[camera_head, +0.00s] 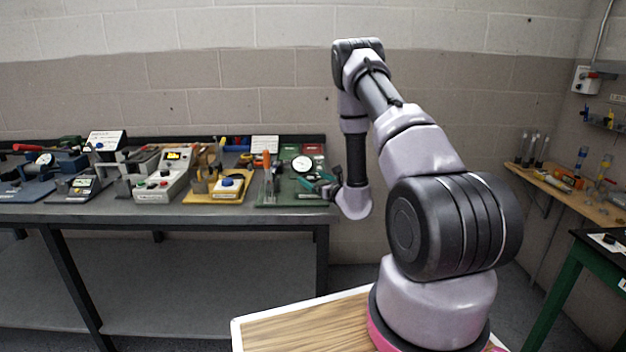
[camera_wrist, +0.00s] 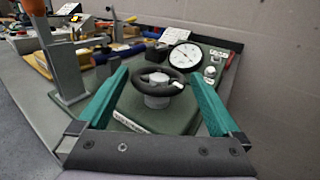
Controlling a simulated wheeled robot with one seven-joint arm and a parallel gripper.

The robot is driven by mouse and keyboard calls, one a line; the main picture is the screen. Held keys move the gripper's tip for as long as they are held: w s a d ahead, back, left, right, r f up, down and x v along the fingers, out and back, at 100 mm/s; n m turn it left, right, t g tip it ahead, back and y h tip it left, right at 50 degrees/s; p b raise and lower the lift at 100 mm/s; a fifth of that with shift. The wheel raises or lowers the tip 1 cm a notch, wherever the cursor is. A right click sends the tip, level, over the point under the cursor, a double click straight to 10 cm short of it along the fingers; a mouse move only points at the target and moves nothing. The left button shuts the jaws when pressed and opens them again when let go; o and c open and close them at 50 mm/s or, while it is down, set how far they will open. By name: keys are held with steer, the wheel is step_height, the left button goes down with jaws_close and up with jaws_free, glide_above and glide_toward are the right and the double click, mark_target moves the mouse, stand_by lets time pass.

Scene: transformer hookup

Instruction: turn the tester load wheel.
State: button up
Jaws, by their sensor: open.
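The tester load wheel (camera_wrist: 158,80) is a black handwheel on a grey hub, on a green tester base (camera_wrist: 185,118) in the wrist view. A round white dial gauge (camera_wrist: 185,56) stands just behind it and also shows in the head view (camera_head: 302,163). My gripper (camera_wrist: 163,82) has two teal fingers, spread wide on either side of the wheel. The fingers look apart from the wheel, with nothing held between them. In the head view my gripper (camera_head: 322,184) reaches in from the right over the green tester; the wheel there is mostly hidden by it.
A grey post with an orange top (camera_wrist: 62,55) stands left of my gripper. The grey bench (camera_head: 150,212) carries a yellow fixture (camera_head: 215,186), a grey box with buttons (camera_head: 163,180) and other tools further left. A wall is close on the right.

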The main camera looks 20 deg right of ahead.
steer(key=shift+w+a, duration=0.15)
steer(key=shift+w, duration=0.2)
steer(key=c, duration=1.1)
steer(key=shift+a+m+h, duration=0.1)
steer(key=shift+m+h, duration=0.7)
steer(key=shift+h, duration=0.4)
steer(key=o, duration=1.1)
steer(key=s, duration=0.3)
steer(key=s+d, duration=0.1)
steer(key=s, duration=0.6)
steer(key=shift+s+d, duration=0.25)
steer(key=shift+s, duration=0.15)
